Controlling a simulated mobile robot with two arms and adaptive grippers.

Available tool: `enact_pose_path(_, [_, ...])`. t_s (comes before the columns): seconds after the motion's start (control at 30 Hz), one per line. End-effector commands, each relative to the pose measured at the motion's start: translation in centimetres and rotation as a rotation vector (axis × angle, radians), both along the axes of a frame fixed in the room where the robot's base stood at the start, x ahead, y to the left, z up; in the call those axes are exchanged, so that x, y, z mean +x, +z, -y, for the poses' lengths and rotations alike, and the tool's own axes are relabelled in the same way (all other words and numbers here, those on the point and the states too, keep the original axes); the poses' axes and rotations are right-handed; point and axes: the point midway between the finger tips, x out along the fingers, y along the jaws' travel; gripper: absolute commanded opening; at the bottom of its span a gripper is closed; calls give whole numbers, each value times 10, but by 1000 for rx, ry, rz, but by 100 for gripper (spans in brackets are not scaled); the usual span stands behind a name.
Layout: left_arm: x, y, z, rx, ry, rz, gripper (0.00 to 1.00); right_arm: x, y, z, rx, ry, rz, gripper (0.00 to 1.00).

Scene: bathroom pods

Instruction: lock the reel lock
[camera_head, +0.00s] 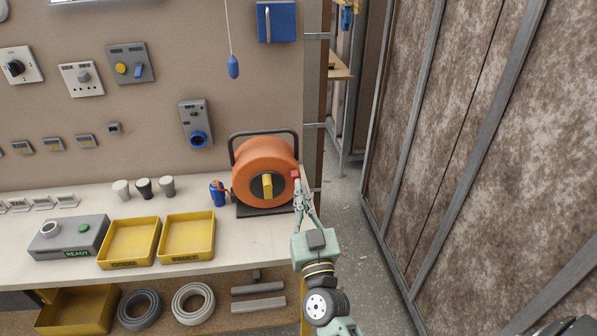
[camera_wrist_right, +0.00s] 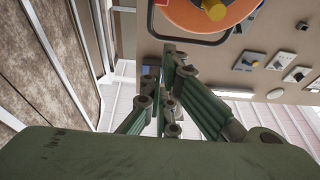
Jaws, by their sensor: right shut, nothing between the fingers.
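The orange cable reel (camera_head: 258,158) stands on the bench in a dark frame (camera_head: 262,210). A yellow knob (camera_head: 267,186) sticks out of its dark hub. A small red part (camera_head: 295,174), perhaps the reel lock, shows at the reel's right edge. My right gripper (camera_head: 298,188) is shut and empty, its tips at or just below the red part; I cannot tell whether they touch. In the right wrist view the gripper (camera_wrist_right: 172,55) points toward the reel (camera_wrist_right: 195,14), whose yellow knob (camera_wrist_right: 214,9) shows at the top. My left gripper is not in view.
A blue-and-orange tool (camera_head: 217,193) stands left of the reel. Yellow trays (camera_head: 187,237) and a grey box (camera_head: 68,238) lie farther left on the bench (camera_head: 260,232). A blue pull cord handle (camera_head: 233,67) hangs above. A brown partition (camera_head: 460,140) rises at right, beyond open floor.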

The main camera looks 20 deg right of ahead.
Motion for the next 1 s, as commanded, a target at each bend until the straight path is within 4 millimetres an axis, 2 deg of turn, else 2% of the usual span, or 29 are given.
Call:
enact_pose_path(0.13, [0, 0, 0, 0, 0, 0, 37, 0, 3, 8, 8, -40, 22, 0])
enact_pose_path(0.57, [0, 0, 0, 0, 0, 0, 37, 4, 5, 10, 6, -42, 24, 0])
enact_pose_path(0.77, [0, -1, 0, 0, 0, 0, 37, 31, 15, 17, 6, -42, 26, 0])
enact_pose_path(1.0, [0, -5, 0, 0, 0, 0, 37, 76, 31, 30, 7, -41, 26, 0])
